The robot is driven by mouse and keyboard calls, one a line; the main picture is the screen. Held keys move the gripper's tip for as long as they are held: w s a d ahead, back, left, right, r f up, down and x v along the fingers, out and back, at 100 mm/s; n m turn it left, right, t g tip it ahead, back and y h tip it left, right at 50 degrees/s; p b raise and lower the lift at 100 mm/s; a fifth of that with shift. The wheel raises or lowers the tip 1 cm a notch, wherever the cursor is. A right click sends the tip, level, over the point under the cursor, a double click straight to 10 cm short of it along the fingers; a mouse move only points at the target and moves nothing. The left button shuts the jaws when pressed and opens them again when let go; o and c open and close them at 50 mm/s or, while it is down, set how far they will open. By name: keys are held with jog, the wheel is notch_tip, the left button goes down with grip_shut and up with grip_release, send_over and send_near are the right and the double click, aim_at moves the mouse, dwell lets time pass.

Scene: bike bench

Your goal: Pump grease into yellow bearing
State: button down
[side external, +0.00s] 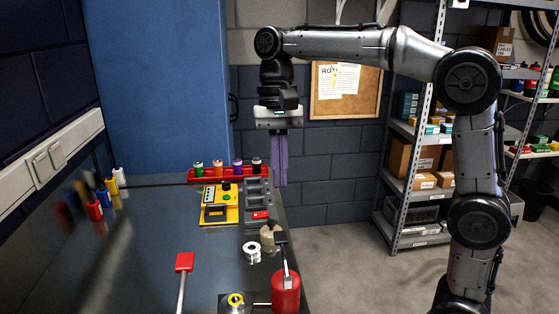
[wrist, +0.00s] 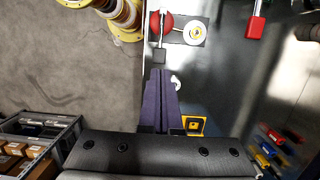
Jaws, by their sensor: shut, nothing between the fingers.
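The yellow bearing (side external: 237,299) sits on a dark plate at the front edge of the bench in the side view. It also shows in the wrist view (wrist: 195,33) as a pale ring with a yellow centre. Right of it in the side view stands a red grease pump (side external: 286,293) with an upright lever ending in a black grip (side external: 281,238); the grip also shows in the wrist view (wrist: 160,55). A thin tube runs from the pump towards the bearing. My gripper (side external: 280,184), with long purple fingers, is shut and empty, pointing down, well above and behind the pump.
A red-handled tool (side external: 184,263) lies left of the pump. A silver ring (side external: 252,252) and a yellow fixture (side external: 217,207) lie on the bench (side external: 150,250). A red rack (side external: 230,174) of bottles stands at the back. Shelving (side external: 407,185) stands at right.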

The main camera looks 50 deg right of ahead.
aim_at(281, 235)
jog(key=shift+r, duration=1.2)
jog(key=shift+s+a+r+t+h, duration=0.3)
jog(key=shift+s+a+t+h, duration=0.25)
jog(key=shift+s+t+h, duration=0.05)
jog(key=shift+s+a+r+t+h, duration=0.3)
jog(key=shift+s+a+t+h, duration=0.2)
jog(key=shift+s+t+h, duration=0.1)
jog(key=shift+f, duration=0.1)
jog(key=f, duration=0.9)
jog(key=w+d+f, duration=0.1)
jog(key=f, duration=0.3)
jog(key=shift+f, duration=0.4)
jog(key=shift+w, duration=0.1)
